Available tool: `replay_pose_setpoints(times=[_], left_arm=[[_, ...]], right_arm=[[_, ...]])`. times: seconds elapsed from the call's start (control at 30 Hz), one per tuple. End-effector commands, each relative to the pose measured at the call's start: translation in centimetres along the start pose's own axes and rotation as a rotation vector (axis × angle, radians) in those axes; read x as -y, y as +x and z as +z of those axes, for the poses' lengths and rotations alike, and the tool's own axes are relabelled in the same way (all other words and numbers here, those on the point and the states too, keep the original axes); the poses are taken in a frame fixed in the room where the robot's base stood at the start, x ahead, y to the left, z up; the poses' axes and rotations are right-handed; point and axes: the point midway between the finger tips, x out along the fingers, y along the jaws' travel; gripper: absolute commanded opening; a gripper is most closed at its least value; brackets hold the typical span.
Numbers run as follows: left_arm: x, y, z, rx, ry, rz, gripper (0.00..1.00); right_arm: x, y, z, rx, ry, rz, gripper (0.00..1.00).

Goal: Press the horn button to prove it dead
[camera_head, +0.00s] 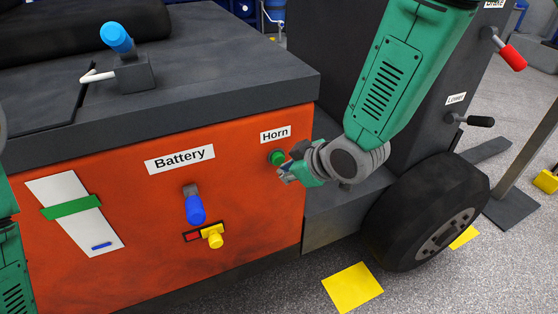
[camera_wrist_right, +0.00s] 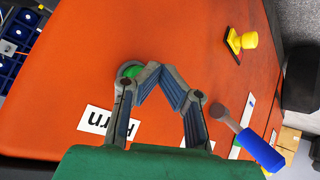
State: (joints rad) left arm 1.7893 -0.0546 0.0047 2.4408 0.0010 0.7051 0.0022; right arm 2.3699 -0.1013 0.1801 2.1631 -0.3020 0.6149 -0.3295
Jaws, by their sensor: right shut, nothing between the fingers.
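The green horn button (camera_head: 277,157) sits on the orange panel just below the white "Horn" label (camera_head: 275,134). In the right wrist view the button (camera_wrist_right: 133,71) is partly hidden behind one finger. My right gripper (camera_head: 284,173) is shut and empty, with its fingertips close to the button, a little below it in the head view. In the right wrist view the gripper's fingertips (camera_wrist_right: 155,70) meet beside the button. I cannot tell whether they touch it. My left gripper is out of view; only part of my left arm shows at the left edge.
A blue-handled battery lever (camera_head: 194,206) and a yellow knob (camera_head: 213,236) stick out from the same panel, left of the button. A sheet with a green band (camera_head: 75,208) is further left. A black wheel (camera_head: 428,212) stands right of the panel.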

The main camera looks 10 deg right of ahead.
Motion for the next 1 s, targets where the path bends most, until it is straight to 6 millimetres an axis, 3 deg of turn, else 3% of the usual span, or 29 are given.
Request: replay_pose_setpoints(times=[1.0], left_arm=[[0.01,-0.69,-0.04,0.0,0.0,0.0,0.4]], right_arm=[[-0.51,0.55,-0.57,0.0,0.0,0.0,0.0]])
